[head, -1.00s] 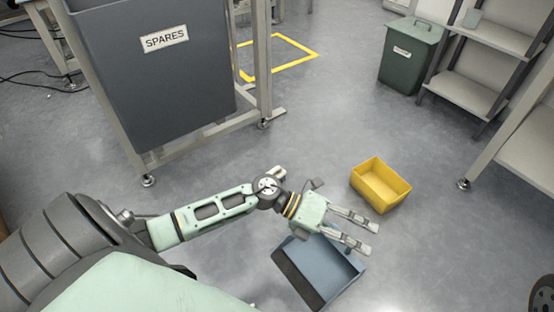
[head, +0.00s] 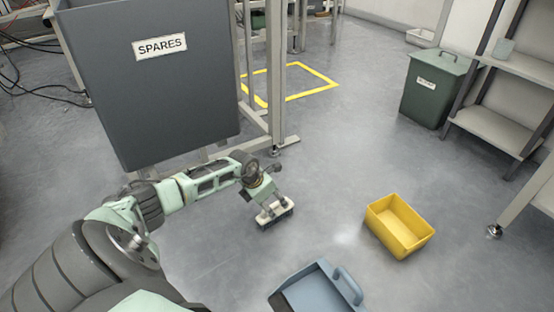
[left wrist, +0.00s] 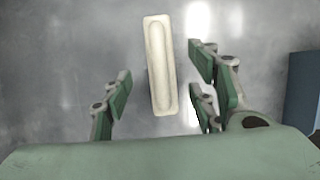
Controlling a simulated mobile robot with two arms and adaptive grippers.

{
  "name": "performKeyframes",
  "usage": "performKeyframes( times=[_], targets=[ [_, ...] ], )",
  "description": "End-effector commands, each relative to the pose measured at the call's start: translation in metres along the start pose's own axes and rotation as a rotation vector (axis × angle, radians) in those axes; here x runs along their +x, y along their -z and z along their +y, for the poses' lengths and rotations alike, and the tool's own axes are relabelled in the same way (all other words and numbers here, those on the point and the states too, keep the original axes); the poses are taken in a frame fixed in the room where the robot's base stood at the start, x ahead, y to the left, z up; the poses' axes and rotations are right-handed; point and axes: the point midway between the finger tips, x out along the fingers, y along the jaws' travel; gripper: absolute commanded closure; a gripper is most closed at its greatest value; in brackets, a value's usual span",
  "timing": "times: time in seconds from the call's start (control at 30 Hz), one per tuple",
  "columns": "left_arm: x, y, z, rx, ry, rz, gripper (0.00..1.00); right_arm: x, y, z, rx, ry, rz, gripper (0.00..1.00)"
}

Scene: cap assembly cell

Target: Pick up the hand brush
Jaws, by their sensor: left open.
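The hand brush (head: 275,219) has a cream back and dark bristles and rests on the grey floor in front of the grey bin. In the left wrist view the brush (left wrist: 160,65) is a long cream shape lying lengthwise, between and ahead of my fingers. My left gripper (head: 274,203) is open, pointing down right over the brush; its fingers hide part of it. In the left wrist view the left gripper (left wrist: 163,88) has fingers on both sides of the brush, with gaps visible. I cannot tell its exact height. My right gripper is not in view.
A blue dustpan (head: 324,290) lies at the bottom centre. A yellow bin (head: 399,226) stands to the right. The grey SPARES bin (head: 150,100) and its frame (head: 277,110) stand close behind my left arm. A green lidded bin (head: 428,98) and shelves are at the back right.

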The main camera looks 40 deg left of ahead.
Motion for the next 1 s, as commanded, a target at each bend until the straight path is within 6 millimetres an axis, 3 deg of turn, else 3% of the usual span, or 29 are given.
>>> performKeyframes(
  times=[0.03,0.23,0.6,0.93,1.0],
  targets=[
    [0.01,0.002,0.0,-0.001,0.001,0.0,0.47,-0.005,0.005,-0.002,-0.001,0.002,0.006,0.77],
    [0.019,0.003,0.0,0.001,0.001,0.0,0.47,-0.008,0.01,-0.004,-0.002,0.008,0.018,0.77],
    [0.06,0.011,-0.001,-0.002,0.002,-0.002,0.47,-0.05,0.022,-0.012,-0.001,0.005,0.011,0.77],
    [0.062,0.009,-0.001,0.0,0.001,0.0,0.47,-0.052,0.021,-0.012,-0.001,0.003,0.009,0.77],
    [0.062,0.01,-0.001,0.0,0.001,0.0,0.53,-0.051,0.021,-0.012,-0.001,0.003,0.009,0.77]
  ],
)
